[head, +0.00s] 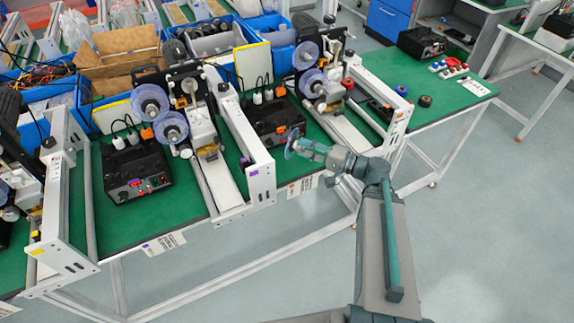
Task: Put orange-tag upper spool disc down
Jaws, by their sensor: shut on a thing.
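My gripper (299,147) is shut on a thin bluish spool disc (290,148) at its tip. The disc is seen nearly edge-on and is held at the front edge of the green bench, in front of a black control box (272,122). The gripper's fingers partly cover the disc, and I cannot make out a tag on it. Behind it, the right coder machine carries an upper clear-blue disc (306,55) and a lower one (313,82). The left coder machine also carries an upper disc (150,101) and a lower disc (170,127).
White rail frames (245,150) stand up between the machines, left of my gripper. Another black box (135,175) sits further left. Blue bins (270,30) line the back. The green bench top at right (440,90) has free room beside small red and blue parts (450,68) and a dark ring (425,101).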

